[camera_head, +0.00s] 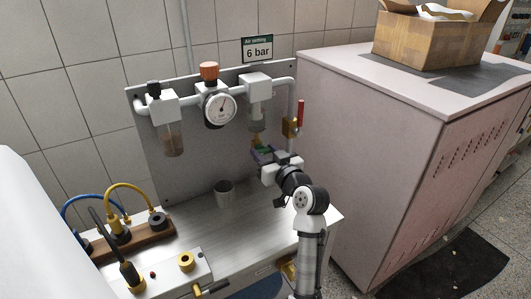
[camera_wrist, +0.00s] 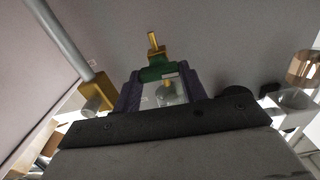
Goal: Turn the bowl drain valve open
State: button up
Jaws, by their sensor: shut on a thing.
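The bowl drain valve (camera_head: 260,142), a small green and brass-yellow piece, sits beneath the right-hand clear bowl (camera_head: 257,118) on the panel. In the wrist view the drain valve (camera_wrist: 155,72) shows as a green block with a brass stem beyond it. My gripper (camera_head: 264,154) reaches it from the front right. In the wrist view my gripper (camera_wrist: 159,82) has purple fingers on both sides of the green part, shut on it. The clear bowl (camera_wrist: 170,95) shows partly between the fingers. My gripper and arm hide part of the valve in the head view.
A brass valve with a red handle (camera_head: 301,114) is close right of my gripper. A pressure gauge (camera_head: 219,109) and an amber bowl (camera_head: 172,139) are to the left. A grey cup (camera_head: 224,192) stands on the bench. A large cabinet (camera_head: 375,150) stands right.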

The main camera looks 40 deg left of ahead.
jog(key=m+p, duration=0.2)
jog(key=m, duration=0.2)
jog(key=shift+r+m, duration=0.1)
jog(key=shift+m, duration=0.3)
jog(key=m+p, duration=0.2)
jog(key=m, duration=0.2)
jog(key=shift+w+d+m+p, duration=0.1)
jog(key=shift+w+m+p, duration=0.05)
jog(key=shift+m+p, duration=0.2)
jog(key=m+p, duration=0.2)
jog(key=m, duration=0.1)
jog(key=shift+m, duration=0.25)
jog(key=shift+f+m+p, duration=0.15)
jog(key=shift+m+p, duration=0.7)
jog(key=shift+m, duration=0.2)
jog(key=shift+f+m+p, duration=0.15)
jog(key=shift+m+p, duration=0.7)
jog(key=shift+m, duration=0.2)
jog(key=o, duration=1)
